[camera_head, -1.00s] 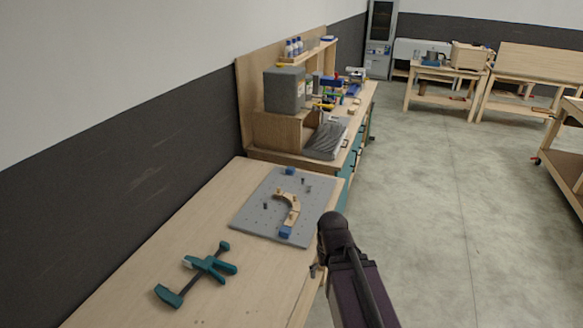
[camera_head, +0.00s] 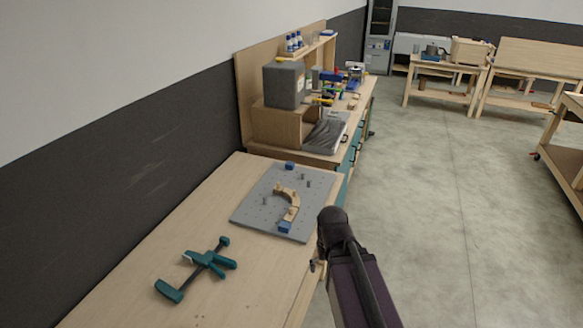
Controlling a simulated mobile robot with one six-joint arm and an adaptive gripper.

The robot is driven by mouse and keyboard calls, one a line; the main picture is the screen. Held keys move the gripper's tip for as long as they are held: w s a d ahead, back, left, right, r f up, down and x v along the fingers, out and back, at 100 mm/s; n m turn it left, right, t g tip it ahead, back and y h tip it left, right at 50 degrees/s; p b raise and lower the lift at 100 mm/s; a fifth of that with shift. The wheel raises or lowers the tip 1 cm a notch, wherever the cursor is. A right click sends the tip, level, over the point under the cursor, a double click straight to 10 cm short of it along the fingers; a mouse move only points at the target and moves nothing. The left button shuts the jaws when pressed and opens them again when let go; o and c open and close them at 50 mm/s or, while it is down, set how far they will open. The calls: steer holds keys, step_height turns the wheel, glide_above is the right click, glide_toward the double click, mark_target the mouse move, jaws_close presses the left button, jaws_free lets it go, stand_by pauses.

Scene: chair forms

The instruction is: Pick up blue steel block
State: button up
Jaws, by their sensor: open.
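Two blue blocks show on the grey perforated plate (camera_head: 247,208) on the near bench. One blue block (camera_head: 285,227) sits at the plate's front edge, at the lower end of the curved wooden form (camera_head: 291,198). The other blue block (camera_head: 290,165) sits at the plate's far edge. I cannot tell from the picture which is steel. My gripper (camera_head: 318,265) shows only in small part beside my dark arm, just off the bench's right edge. It is open, to the right of and apart from the nearer blue block. Its fingers are mostly hidden.
A teal clamp (camera_head: 207,260) lies on the bench (camera_head: 190,222) left of my gripper. Several small pegs stand on the plate. Behind is another bench with a grey box (camera_head: 283,85) and tools. The floor (camera_head: 430,200) to the right is clear.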

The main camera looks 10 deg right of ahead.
step_height(320, 180, down, 9)
steer(key=b, duration=0.8)
steer(key=shift+r+b, duration=0.15)
steer(key=shift+b, duration=0.25)
steer(key=shift+w, duration=0.1)
steer(key=c, duration=0.6)
